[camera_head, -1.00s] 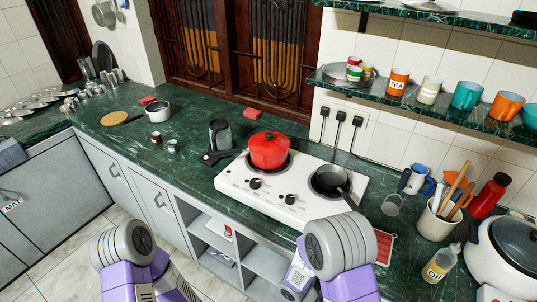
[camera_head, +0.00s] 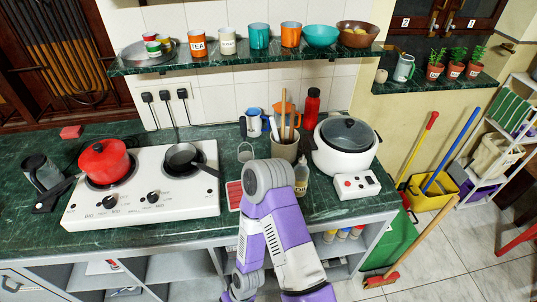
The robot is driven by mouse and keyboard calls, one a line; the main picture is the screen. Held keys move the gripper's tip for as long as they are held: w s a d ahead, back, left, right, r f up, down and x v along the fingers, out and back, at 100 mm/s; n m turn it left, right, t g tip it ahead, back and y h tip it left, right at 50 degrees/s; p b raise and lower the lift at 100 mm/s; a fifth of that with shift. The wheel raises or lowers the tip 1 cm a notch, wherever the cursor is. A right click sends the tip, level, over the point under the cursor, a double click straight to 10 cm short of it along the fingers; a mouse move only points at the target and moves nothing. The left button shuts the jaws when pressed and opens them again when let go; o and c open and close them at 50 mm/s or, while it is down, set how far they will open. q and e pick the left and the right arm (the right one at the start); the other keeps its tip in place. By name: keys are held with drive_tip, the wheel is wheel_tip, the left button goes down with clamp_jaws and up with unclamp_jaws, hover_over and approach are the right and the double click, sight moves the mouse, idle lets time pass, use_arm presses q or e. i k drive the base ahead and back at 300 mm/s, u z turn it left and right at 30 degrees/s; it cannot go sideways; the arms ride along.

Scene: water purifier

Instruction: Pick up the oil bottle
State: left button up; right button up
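The oil bottle (camera_head: 302,185) is a small clear bottle with a narrow top and pale yellowish contents. It stands upright on the green counter (camera_head: 335,203), left of the white cooker and in front of the utensil pot. One of my purple and grey arms rises in front of the counter and hides part of the bottle's left side. I cannot tell which arm it is. No gripper fingers show, and nothing is seen holding the bottle.
The white rice cooker (camera_head: 346,150) stands close right of the bottle. The utensil pot (camera_head: 285,150) and red bottle (camera_head: 311,106) are behind it. The stove (camera_head: 145,208) with a red pot (camera_head: 104,161) and pan (camera_head: 184,158) is left. A shelf (camera_head: 240,61) runs above.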

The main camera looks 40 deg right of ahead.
sight(301, 170)
drive_tip(key=z, duration=1.75)
